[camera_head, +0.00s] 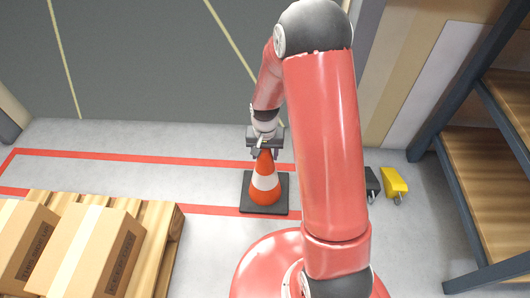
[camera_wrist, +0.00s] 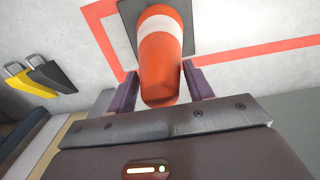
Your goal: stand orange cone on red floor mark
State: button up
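The orange cone (camera_head: 264,183) has a white band and a square black base. It stands upright on the floor in the head view, its base over the right end of the red floor mark (camera_head: 130,156), a taped outline. My gripper (camera_head: 265,150) is above the cone, at its top. In the wrist view the cone (camera_wrist: 160,60) reaches between the two fingers of my gripper (camera_wrist: 160,92). Gaps show between the fingers and the cone's sides, so the fingers look open. The arm hides the floor to the right of the cone.
A wooden pallet (camera_head: 165,238) with cardboard boxes (camera_head: 92,250) stands at the lower left. A yellow wheel chock (camera_head: 394,183) and a black one (camera_head: 372,184) lie to the right, near a shelf rack (camera_head: 455,190). Floor inside the mark looks clear.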

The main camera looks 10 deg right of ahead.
jog(key=o, duration=0.4)
jog(key=shift+c, duration=0.2)
jog(key=shift+r, duration=0.1)
notch_tip(320, 180, up, 12)
jog(key=shift+f+p, duration=0.1)
jog(key=shift+p, duration=1.1)
jog(key=s+r+n+t, duration=0.1)
jog(key=s+r, duration=0.4)
jog(key=r, duration=0.3)
jog(key=s+r+n+t, duration=0.1)
jog(key=s+r+t, duration=0.1)
jog(key=s+r, duration=0.35)
jog(key=s+d+r+n+t, duration=0.1)
jog(key=s+r+t, duration=0.1)
jog(key=s+r, duration=0.5)
jog(key=s, duration=0.4)
jog(key=shift+d+r+n+t, duration=0.15)
jog(key=shift+r+n+t, duration=0.15)
jog(key=shift+r, duration=0.05)
